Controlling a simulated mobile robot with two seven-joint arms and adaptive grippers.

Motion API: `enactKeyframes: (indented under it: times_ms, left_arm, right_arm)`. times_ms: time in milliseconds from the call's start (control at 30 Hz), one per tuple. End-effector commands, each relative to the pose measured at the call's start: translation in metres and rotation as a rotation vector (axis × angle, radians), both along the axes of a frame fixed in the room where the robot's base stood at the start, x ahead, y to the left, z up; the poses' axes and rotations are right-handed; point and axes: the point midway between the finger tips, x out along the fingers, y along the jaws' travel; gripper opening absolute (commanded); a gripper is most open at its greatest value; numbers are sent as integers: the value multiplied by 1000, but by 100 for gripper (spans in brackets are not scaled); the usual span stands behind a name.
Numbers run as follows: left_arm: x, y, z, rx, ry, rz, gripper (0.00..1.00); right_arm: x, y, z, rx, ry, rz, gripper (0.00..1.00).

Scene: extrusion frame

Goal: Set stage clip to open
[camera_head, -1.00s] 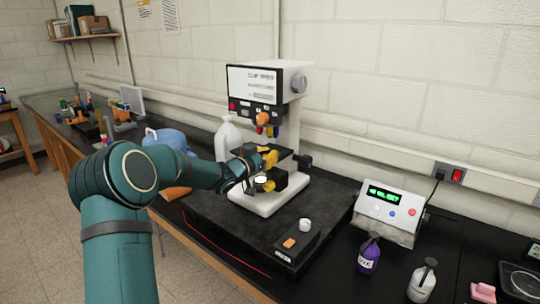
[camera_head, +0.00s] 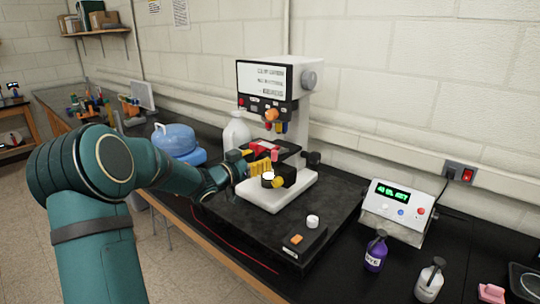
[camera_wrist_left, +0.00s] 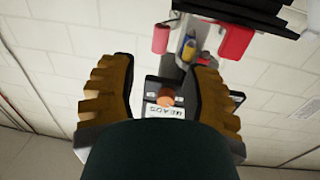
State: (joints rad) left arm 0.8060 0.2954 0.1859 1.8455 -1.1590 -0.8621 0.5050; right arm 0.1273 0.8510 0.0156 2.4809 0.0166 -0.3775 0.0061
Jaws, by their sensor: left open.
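The microscope-like instrument (camera_head: 292,110) stands on a black slab, with a dark stage (camera_head: 285,147) below its coloured lenses. A red piece (camera_head: 264,147), which may be the stage clip, shows at the stage's left side. A red part also shows in the left wrist view (camera_wrist_left: 237,40); I cannot tell whether the clip is open or shut. My left gripper (camera_head: 258,167) has yellow fingers and is just below and in front of the red piece. In the left wrist view its fingers (camera_wrist_left: 164,95) are apart with nothing held between them. My right gripper is out of view.
A white jug (camera_head: 236,133) and a blue container (camera_head: 176,140) stand left of the instrument. A small control box (camera_head: 298,240) is on the slab's front. A display unit (camera_head: 396,208), purple bottle (camera_head: 376,252) and white bottle (camera_head: 429,280) stand at right.

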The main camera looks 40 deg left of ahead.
Motion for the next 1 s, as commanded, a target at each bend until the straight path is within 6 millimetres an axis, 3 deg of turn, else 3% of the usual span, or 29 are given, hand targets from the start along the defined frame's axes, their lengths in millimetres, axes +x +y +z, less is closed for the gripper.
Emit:
enactKeyframes:
  times_ms: [100, 300, 1000]
  left_arm:
    - [-18, 3, 0, 0, 1, 2, 48]
    - [-31, 5, 0, 0, 0, 0, 48]
    - [-32, 5, 0, 0, 0, 0, 48]
  right_arm:
    - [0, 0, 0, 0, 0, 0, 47]
    - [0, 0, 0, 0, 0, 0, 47]
    - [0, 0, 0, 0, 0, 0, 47]
